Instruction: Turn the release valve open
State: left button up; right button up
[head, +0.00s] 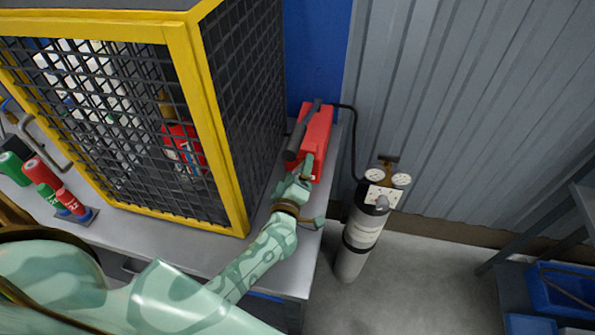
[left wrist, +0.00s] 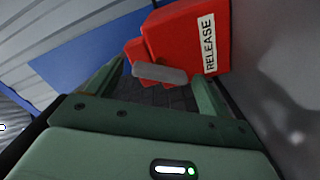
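The release valve is a red box (head: 317,132) at the right end of the bench, with a dark grey bar-shaped handle (head: 303,131) on it. In the left wrist view the red box (left wrist: 190,35) carries a white RELEASE label (left wrist: 209,43), and the end of the grey handle (left wrist: 160,73) shows. My left gripper (head: 303,168) is at the near side of the box, by the lower end of the handle. In the left wrist view its fingers (left wrist: 158,76) stand apart on either side of the handle, with gaps visible. My right gripper is out of view.
A yellow-framed mesh cage (head: 235,120) stands close left of my left arm. A gas cylinder (head: 362,228) with gauges stands on the floor to the right, with a black hose (head: 354,130) towards the red box.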

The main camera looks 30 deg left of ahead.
pick_arm(q)
jog(key=shift+s, duration=0.1)
jog(key=v, duration=1.6)
jog(key=shift+s+p, duration=0.1)
jog(key=shift+p, duration=0.3)
